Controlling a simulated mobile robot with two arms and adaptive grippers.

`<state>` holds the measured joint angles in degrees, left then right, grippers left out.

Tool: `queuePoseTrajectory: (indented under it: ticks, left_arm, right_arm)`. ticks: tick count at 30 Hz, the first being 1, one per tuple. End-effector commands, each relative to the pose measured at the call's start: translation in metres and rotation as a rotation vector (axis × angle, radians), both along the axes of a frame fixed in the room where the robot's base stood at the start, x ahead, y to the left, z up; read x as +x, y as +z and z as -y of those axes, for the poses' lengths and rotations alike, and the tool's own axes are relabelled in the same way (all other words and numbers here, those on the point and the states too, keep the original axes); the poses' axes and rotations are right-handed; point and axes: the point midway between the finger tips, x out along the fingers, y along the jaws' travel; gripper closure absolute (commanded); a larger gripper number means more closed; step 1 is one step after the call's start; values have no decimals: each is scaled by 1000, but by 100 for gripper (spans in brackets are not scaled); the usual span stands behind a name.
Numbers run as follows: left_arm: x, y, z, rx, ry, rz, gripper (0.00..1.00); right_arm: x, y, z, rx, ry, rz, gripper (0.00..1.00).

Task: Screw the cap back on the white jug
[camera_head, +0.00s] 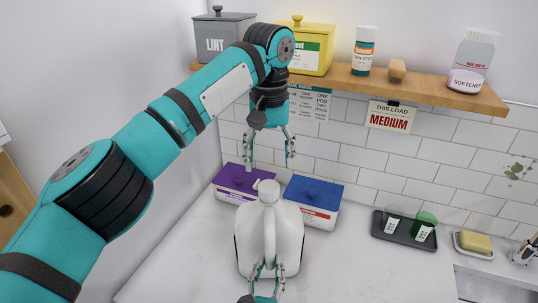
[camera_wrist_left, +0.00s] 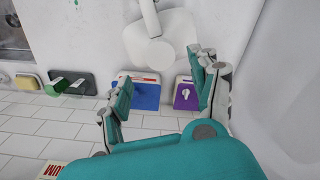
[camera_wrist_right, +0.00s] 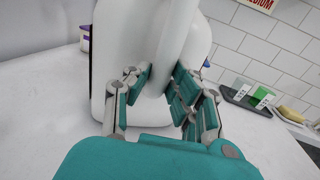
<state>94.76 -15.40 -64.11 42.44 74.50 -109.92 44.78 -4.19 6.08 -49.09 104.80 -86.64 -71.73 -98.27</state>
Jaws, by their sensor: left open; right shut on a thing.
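The white jug (camera_head: 285,232) stands upright on the counter. A round white piece that looks like its cap (camera_head: 268,190) covers the neck; it also shows from above in the left wrist view (camera_wrist_left: 155,51). I cannot tell whether it is screwed tight. My left gripper (camera_head: 270,162) is open and empty, pointing down above and behind the jug top, apart from it. My right gripper (camera_head: 265,272) is shut on the jug's handle, low on the near side. The right wrist view shows its fingers around the handle (camera_wrist_right: 172,50).
Behind the jug stand a purple-lidded box (camera_head: 235,178), with a small white item on it, and a blue-lidded box (camera_head: 318,190). A dark tray (camera_head: 392,232) with cups and a soap dish (camera_head: 475,252) lie right. A wooden shelf (camera_head: 420,85) runs above. The counter's left side is clear.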

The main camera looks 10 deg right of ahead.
Motion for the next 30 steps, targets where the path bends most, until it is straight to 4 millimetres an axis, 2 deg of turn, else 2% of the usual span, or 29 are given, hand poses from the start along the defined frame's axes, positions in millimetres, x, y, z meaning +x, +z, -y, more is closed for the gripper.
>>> queuePoseTrajectory:
  ticks: [11, 24, 30]
  left_arm:
    - [0, -5, 0, 0, 0, 0, 38]
    - [0, -67, 0, 0, 0, -1, 38]
    - [0, -79, 0, 0, -1, 0, 38]
  right_arm:
    - [0, 0, 0, 1, 1, 1, 100]
    - [0, 1, 0, 1, 1, 1, 100]
    - [0, 1, 0, 1, 1, 1, 100]
